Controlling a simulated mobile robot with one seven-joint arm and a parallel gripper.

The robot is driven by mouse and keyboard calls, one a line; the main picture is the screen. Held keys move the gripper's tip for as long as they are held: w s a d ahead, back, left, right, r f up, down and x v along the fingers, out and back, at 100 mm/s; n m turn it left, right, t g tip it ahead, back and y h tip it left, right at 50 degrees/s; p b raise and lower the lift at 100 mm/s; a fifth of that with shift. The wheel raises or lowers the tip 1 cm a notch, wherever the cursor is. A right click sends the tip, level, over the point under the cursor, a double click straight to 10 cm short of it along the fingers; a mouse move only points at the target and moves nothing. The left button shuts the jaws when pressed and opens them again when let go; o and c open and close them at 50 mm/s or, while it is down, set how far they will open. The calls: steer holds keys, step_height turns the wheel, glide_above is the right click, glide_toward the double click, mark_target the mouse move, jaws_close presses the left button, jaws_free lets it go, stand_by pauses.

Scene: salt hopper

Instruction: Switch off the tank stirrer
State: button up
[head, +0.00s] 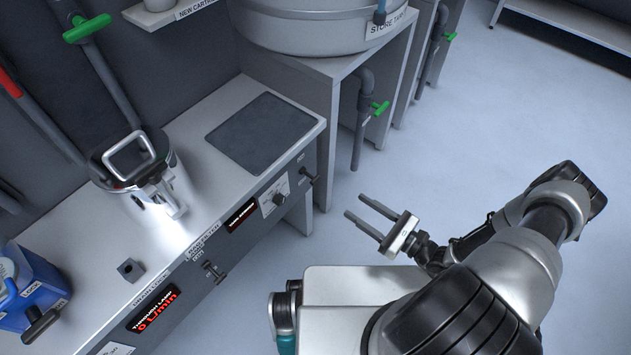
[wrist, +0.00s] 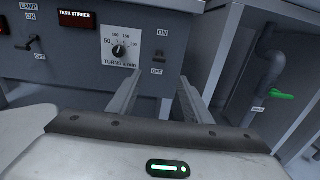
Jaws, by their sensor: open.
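The tank stirrer's switch (wrist: 159,57) sits on the grey front panel between the words ON above and OFF below. It also shows at the panel's right end in the head view (head: 309,176). I cannot tell clearly which way its lever points. Left of it are a round speed dial (wrist: 119,52) and a dark plate reading TANK STIRRER (wrist: 76,21). My gripper (head: 355,205) is open and empty, in free air in front of the panel. In the wrist view its fingers (wrist: 157,79) point toward the panel, with the switch seen between and above the tips, apart from them.
A second switch marked LAMP (wrist: 33,43) is on the panel's left. A steel pot (head: 140,170) and a dark square plate (head: 261,132) are on the bench. A pipe with a green handle (head: 375,108) stands right of the bench. Open floor lies to the right.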

mark_target(315, 178)
steer(key=b+x, duration=0.2)
steer(key=x, duration=1.4)
steer(key=shift+w+a, duration=0.15)
steer(key=shift+a, duration=0.1)
steer(key=shift+c, duration=0.4)
steer(key=c, duration=1)
steer(key=f+b, duration=0.1)
steer(key=b, duration=0.2)
steer(key=shift+f+t+y, duration=0.2)
steer(key=shift+t+y, duration=0.1)
steer(key=shift+y, duration=0.1)
steer(key=shift+t+y+b, duration=0.4)
steer(key=shift+w+y, duration=0.1)
steer(key=shift+y, duration=0.2)
steer(key=shift+a+f+t+y, duration=0.1)
steer(key=shift+a+t+y, duration=0.05)
steer(key=shift+t+y, duration=0.4)
